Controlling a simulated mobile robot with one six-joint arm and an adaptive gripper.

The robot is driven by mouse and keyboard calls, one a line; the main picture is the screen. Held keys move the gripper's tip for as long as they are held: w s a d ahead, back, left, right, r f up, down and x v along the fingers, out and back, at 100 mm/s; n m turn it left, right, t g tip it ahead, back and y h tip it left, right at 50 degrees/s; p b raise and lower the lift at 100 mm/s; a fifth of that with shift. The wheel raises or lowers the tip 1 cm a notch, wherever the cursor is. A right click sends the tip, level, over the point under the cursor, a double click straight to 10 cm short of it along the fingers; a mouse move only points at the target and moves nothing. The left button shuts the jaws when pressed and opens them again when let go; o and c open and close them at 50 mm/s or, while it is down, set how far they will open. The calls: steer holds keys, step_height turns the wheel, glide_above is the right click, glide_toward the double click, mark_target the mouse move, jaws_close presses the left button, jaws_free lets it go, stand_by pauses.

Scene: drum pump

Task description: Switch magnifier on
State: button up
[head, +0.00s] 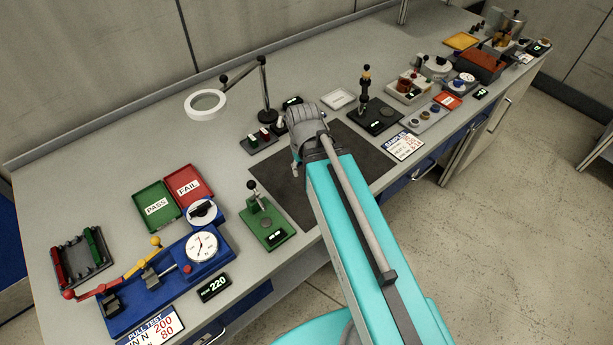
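The magnifier (205,104) is a white ring on a dark jointed arm, held above the bench at the upper middle left. My turquoise arm reaches over the bench from the lower right. My gripper (296,168) is mostly hidden by the grey wrist, to the right of the box and over the dark mat. Its fingers are too small and covered to tell open from shut.
A dark mat (268,196) lies under my wrist. Green (154,200) and red (190,181) trays, a green gauge stand (268,226) and a blue pull tester (160,283) stand left. A black stand (376,118) is at right. Bare bench lies below the magnifier.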

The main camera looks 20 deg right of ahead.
steer(key=shift+s+f, duration=0.15)
steer(key=shift+s, duration=0.45)
steer(key=shift+d, duration=0.1)
stand_by(1.0)
